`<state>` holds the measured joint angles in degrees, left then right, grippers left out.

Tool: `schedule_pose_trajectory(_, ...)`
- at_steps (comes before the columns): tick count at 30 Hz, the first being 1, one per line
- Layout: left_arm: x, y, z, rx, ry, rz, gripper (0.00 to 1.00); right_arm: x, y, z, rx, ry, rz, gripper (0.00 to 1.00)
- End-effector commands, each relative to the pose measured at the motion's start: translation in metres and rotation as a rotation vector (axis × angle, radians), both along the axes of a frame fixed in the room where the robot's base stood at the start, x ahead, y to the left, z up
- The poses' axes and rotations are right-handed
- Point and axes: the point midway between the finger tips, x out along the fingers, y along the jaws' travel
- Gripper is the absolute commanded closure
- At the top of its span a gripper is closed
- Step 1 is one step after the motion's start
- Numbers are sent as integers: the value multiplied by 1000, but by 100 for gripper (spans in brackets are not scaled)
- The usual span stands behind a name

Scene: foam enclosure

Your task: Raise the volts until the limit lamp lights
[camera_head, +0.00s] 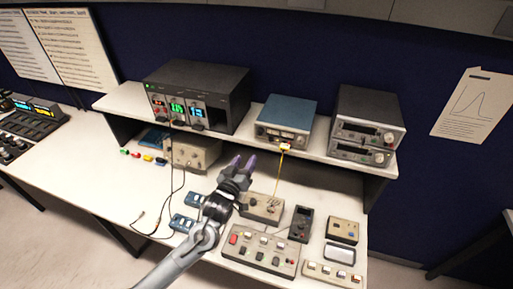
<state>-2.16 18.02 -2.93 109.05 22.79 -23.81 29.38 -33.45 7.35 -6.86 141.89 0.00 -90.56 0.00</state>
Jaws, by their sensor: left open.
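My left gripper (243,163), with purple fingertips, is open with nothing visible between its fingers. It is over the middle of the bench, in front of the shelf. A large black unit (198,95) stands on the shelf at the left, with red, green and blue lit displays. A blue-topped unit (286,118) with a pale front stands right of it, with a small bright yellow-white spot at its lower front edge. I cannot tell which control sets the volts or which light is the limit lamp. My right gripper is out of view.
Stacked grey units (366,125) stand at the shelf's right. Under the shelf is a beige box (192,154). A switch panel (261,250), a dark handheld meter (300,223) and a small beige box (342,229) lie on the bench. Black cables hang at left; a yellow lead (279,170) crosses the middle.

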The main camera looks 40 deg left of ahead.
Motion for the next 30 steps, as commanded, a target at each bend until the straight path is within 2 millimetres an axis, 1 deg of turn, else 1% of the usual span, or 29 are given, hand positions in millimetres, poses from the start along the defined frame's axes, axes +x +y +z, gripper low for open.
schedule_pose_trajectory(1, 6, 1, 7, 5, -22, -1, 48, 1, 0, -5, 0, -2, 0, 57)
schedule_pose_trajectory(3, 11, 2, 15, 7, -37, -1, 48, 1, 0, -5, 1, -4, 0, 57)
schedule_pose_trajectory(7, 23, 4, 21, 8, -45, -2, 48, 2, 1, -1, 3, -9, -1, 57)
schedule_pose_trajectory(11, 39, 10, 23, 8, -45, -2, 48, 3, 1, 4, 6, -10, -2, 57)
schedule_pose_trajectory(15, 62, 18, 23, 9, -44, -1, 48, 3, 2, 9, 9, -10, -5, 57)
schedule_pose_trajectory(21, 90, 27, 22, 8, -44, -2, 48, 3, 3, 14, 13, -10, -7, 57)
schedule_pose_trajectory(25, 102, 31, 21, 8, -43, -2, 48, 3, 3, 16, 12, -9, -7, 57)
schedule_pose_trajectory(30, 111, 34, 20, 7, -42, -3, 48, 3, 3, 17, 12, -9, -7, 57)
